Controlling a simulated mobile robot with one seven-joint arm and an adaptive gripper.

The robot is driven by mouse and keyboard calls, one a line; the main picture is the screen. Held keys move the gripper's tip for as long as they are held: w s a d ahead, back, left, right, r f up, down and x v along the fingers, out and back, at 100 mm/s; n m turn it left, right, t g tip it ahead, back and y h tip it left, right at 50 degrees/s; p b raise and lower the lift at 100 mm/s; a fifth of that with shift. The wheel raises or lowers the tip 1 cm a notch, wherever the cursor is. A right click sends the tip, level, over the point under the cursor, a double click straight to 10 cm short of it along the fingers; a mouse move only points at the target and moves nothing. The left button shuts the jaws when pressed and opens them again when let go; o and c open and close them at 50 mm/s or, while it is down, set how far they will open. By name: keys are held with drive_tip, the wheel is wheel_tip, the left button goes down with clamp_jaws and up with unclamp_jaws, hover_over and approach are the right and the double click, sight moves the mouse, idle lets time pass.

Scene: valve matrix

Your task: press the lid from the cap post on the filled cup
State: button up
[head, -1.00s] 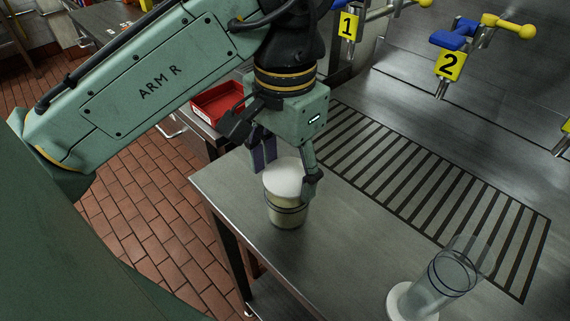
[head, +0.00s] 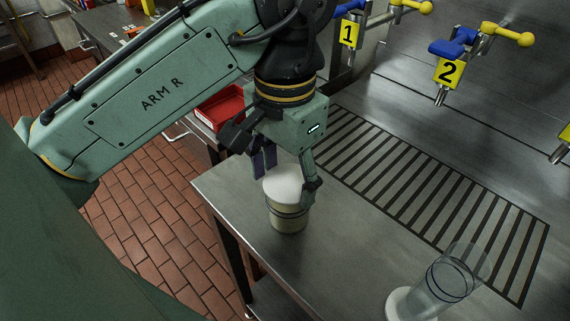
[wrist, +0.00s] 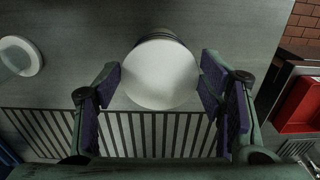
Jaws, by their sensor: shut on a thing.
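The white lid (head: 284,184) is between the fingers of my gripper (head: 288,178), which is shut on it. The lid sits level at the mouth of the filled cup (head: 287,217), a pale-filled cup with dark rings that stands upright on the steel counter. Whether the lid is fully seated cannot be told. In the wrist view the round lid (wrist: 160,74) covers most of the cup, with only a bit of the cup wall (wrist: 158,36) showing. The fingers (wrist: 162,85) touch the lid on both sides. The cap post cannot be made out for certain.
A slotted drain grate (head: 430,190) lies behind the cup. Numbered taps (head: 449,71) hang above. A red bin (head: 222,108) is beyond the counter's left edge.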

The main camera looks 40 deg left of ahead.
drive_tip(key=shift+f, duration=0.25)
idle(0.5)
drive_tip(key=o, duration=0.9)
drive_tip(key=shift+o, duration=0.2)
wheel_tip(320, 180, up, 8)
drive_tip(key=shift+f, duration=0.25)
drive_tip(key=shift+c, duration=0.3)
